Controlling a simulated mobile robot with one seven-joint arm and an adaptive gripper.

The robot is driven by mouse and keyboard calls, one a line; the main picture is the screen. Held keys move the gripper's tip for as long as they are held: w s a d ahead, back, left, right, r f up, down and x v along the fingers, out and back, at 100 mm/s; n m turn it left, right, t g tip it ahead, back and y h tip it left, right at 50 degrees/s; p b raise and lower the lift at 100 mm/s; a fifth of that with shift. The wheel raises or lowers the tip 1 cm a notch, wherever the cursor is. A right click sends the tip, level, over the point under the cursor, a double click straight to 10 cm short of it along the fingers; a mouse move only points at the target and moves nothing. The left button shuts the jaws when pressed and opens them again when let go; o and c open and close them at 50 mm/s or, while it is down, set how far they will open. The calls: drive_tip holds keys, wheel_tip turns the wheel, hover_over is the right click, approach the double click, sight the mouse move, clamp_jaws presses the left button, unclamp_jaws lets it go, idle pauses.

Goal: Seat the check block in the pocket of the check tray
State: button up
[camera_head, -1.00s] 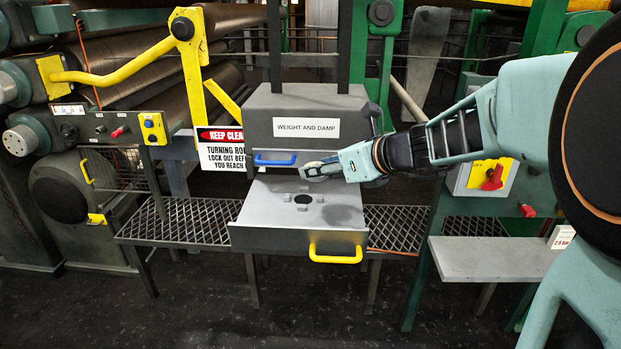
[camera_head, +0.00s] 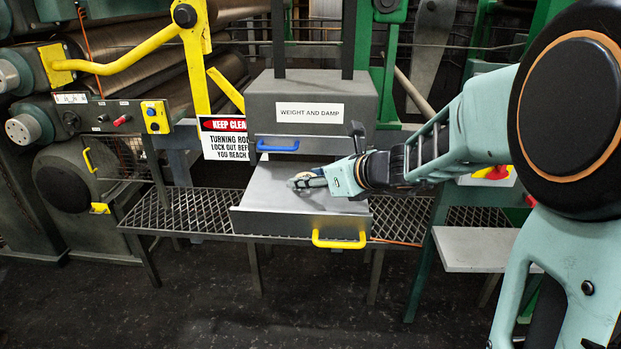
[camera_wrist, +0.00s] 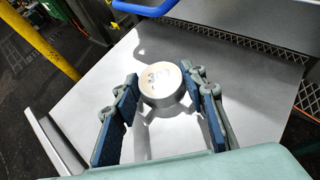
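The check block (camera_wrist: 160,85) is a round, light metal disc with dark markings on its top. In the head view the block (camera_head: 303,177) is at my gripper's tips, low over the check tray. The check tray (camera_head: 262,193) is a grey pulled-out drawer with a yellow front handle. Its pocket is hidden under the block and gripper. I cannot tell whether the block touches the tray.
The yellow tray handle (camera_head: 339,240) sticks out in front. Mesh shelves (camera_head: 190,212) flank it. A grey side shelf (camera_head: 475,248) is at right.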

drive_tip(key=o, duration=0.4)
drive_tip(key=shift+o, duration=0.2)
drive_tip(key=shift+r, duration=0.15)
drive_tip(key=p+v, duration=0.1)
drive_tip(key=v, duration=1.1)
